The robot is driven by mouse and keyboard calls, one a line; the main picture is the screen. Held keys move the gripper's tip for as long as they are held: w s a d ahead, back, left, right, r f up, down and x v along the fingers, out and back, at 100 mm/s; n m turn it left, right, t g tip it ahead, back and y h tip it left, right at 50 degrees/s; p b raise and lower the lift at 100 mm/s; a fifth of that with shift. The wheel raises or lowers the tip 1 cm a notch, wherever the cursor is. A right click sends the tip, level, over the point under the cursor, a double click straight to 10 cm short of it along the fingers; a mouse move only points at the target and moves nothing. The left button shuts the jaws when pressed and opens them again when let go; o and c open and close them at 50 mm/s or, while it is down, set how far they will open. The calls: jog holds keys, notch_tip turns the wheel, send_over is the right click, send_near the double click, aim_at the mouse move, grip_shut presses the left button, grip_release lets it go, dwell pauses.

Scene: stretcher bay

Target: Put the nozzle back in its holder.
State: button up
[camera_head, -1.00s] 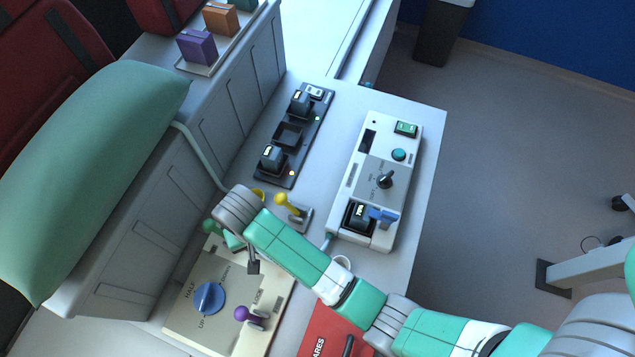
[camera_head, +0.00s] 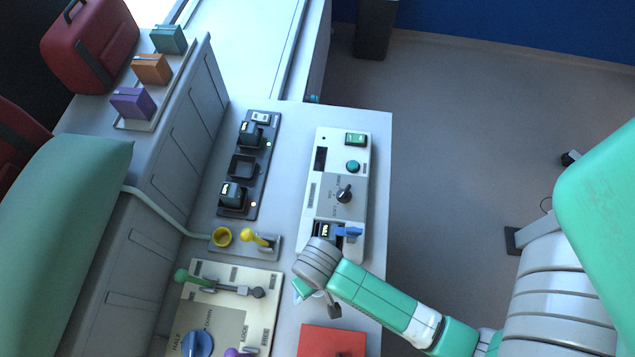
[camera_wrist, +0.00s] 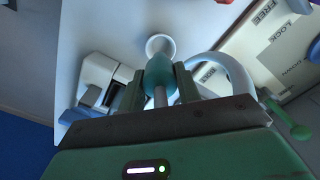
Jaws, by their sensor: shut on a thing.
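In the wrist view, my gripper (camera_wrist: 160,92) is shut on the nozzle, a teal bulbous piece (camera_wrist: 159,76) with a pale stem. A round white rim (camera_wrist: 160,44) shows at its far end; I cannot tell whether this belongs to the nozzle or lies below it. In the head view, my gripper (camera_head: 305,290) is just in front of the white control unit, and the nozzle is hidden.
The white control unit (camera_head: 326,142) is behind my gripper. The cream panel (camera_head: 232,318) with a green lever and blue knob is to the left. A pale hose (camera_wrist: 238,72) curves beside the nozzle.

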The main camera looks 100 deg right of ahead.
jog(key=shift+f, duration=3.05)
jog(key=shift+f, duration=0.1)
jog(key=shift+f, duration=0.15)
jog(key=o, duration=1)
notch_tip(320, 180, up, 13)
jog(key=shift+f+p, duration=0.2)
jog(key=shift+p, duration=0.1)
